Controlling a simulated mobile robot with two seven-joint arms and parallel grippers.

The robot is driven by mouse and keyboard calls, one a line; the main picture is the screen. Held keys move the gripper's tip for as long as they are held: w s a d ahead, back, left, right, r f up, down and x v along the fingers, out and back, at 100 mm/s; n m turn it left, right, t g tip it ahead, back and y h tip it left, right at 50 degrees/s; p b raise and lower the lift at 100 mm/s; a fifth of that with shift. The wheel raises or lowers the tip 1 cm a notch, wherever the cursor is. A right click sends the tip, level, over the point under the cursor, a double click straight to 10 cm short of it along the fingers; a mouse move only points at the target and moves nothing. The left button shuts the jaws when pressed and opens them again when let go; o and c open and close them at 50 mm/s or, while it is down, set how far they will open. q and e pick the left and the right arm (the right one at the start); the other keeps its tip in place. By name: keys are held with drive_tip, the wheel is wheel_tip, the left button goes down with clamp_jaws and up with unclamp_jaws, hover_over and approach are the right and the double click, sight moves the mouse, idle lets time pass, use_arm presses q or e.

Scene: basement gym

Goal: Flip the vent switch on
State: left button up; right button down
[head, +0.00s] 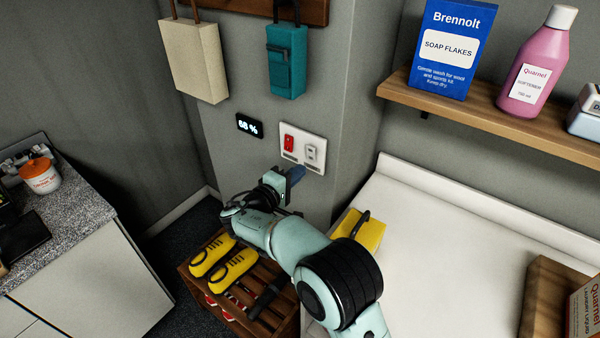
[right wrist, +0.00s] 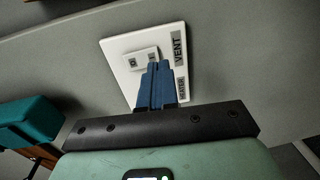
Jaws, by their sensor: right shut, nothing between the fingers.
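A white switch plate (head: 318,137) is on the grey wall, with a red switch (head: 289,143) on its left and a white vent switch (head: 311,152) on its right. In the right wrist view the plate (right wrist: 122,82) carries the labels VENT and HEATER, and the white switch (right wrist: 138,60) lies by VENT. The red switch is hidden there behind my fingers. My right gripper (head: 297,172) is shut and empty, just below the plate in the head view. In the right wrist view its blue fingertips (right wrist: 159,68) overlap the plate beside the white switch; I cannot tell whether they touch. My left gripper is out of view.
A small display (head: 249,125) reading 68 % is left of the plate. A teal box (head: 287,62) and a cream one (head: 194,60) hang above. A white counter (head: 440,240) with a yellow object (head: 358,233) is at right. Yellow shoes (head: 225,262) sit on a rack below.

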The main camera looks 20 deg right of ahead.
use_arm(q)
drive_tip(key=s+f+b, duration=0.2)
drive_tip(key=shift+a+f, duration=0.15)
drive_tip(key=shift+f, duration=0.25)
use_arm(e)
drive_tip(key=f+v, duration=0.2)
drive_tip(key=v, duration=0.8)
drive_tip(key=shift+s+a+f, duration=0.15)
drive_tip(key=shift+a, duration=0.05)
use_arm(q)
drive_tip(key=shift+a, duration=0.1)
